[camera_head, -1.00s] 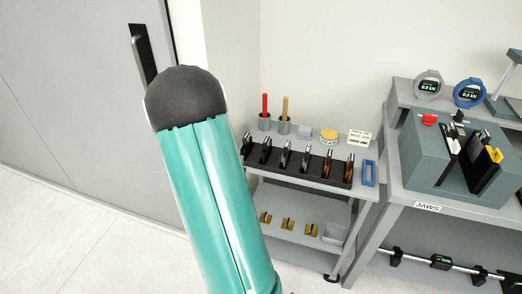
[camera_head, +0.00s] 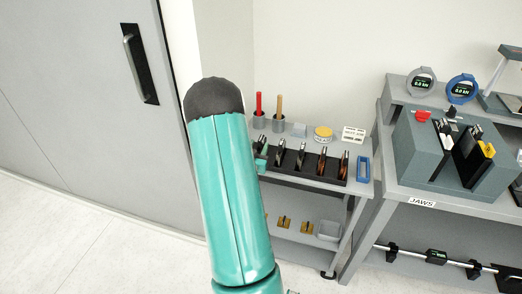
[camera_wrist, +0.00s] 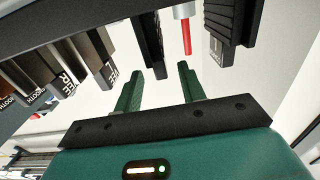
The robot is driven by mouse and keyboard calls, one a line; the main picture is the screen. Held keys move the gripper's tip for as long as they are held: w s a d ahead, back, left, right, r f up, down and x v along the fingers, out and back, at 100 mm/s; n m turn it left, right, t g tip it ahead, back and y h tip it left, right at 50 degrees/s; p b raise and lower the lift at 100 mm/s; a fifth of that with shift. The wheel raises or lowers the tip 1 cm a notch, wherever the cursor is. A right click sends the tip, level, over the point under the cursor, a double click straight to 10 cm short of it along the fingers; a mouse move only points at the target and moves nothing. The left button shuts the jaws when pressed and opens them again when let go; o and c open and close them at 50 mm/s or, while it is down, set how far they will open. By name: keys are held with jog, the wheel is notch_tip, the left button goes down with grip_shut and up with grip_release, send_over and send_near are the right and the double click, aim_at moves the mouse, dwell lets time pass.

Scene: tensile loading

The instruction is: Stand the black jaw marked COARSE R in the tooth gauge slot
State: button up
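In the head view, a teal part of my gripper shows at the rack's left end. I cannot tell which jaw is COARSE R or where the tooth gauge slot is.
Red and tan handled tools (camera_head: 259,110), a yellow-topped tin (camera_head: 323,133) and a blue frame (camera_head: 364,169) stand around the rack. Brass pieces (camera_head: 284,222) lie on the lower shelf. At right, a bench bears a grey-green block (camera_head: 425,150) with jaws and dials.

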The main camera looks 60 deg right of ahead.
jog(key=d, duration=0.4)
jog(key=shift+w+d+f, duration=0.1)
jog(key=shift+w+d, duration=0.1)
jog(key=shift+w, duration=0.15)
grip_shut()
dwell(1.0)
